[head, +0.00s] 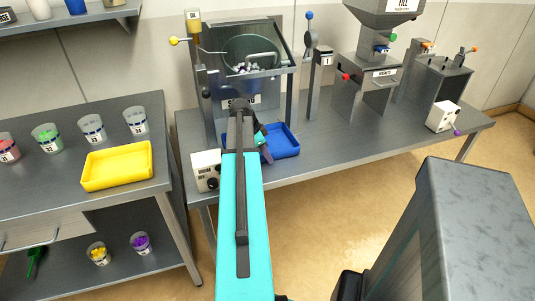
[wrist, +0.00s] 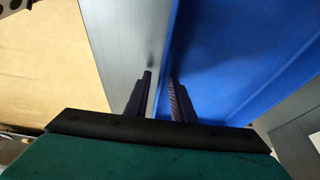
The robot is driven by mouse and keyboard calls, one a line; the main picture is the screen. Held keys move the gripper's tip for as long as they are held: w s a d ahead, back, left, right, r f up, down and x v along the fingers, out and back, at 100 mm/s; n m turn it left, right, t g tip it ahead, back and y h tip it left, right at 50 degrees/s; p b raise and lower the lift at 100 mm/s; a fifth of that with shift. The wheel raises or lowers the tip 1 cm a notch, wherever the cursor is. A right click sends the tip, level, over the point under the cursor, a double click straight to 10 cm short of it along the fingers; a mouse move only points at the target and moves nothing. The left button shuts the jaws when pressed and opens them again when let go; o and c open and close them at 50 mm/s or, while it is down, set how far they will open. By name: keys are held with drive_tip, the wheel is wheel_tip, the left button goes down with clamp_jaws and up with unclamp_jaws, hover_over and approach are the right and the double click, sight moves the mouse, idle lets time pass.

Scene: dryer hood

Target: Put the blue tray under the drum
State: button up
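The blue tray (head: 285,141) lies on the grey bench, in front of the dryer hood and a little right of its middle. The round drum (head: 238,48) sits above and behind it inside the clear hood, with pale pieces at its lower edge. My gripper (head: 262,137) is down at the tray's left side, partly hidden by my arm. In the wrist view my gripper (wrist: 160,78) has one finger on each side of the blue tray's wall (wrist: 215,60). Grey bench shows between the left finger and the rim, so the fingers look open.
A white control box (head: 206,170) stands at the bench's front left. A yellow tray (head: 117,165) and several labelled cups stand on the left table. A hopper machine (head: 375,75) and a white box with a purple knob (head: 442,116) stand further right.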

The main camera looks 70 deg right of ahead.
drive_tip(key=shift+r, duration=0.2)
drive_tip(key=b+v, duration=0.1)
drive_tip(key=v, duration=1)
drive_tip(key=shift+w+r, duration=0.2)
drive_tip(key=shift+r, duration=0.15)
drive_tip(key=shift+s+a, duration=0.1)
drive_tip(key=shift+a, duration=0.05)
idle(0.4)
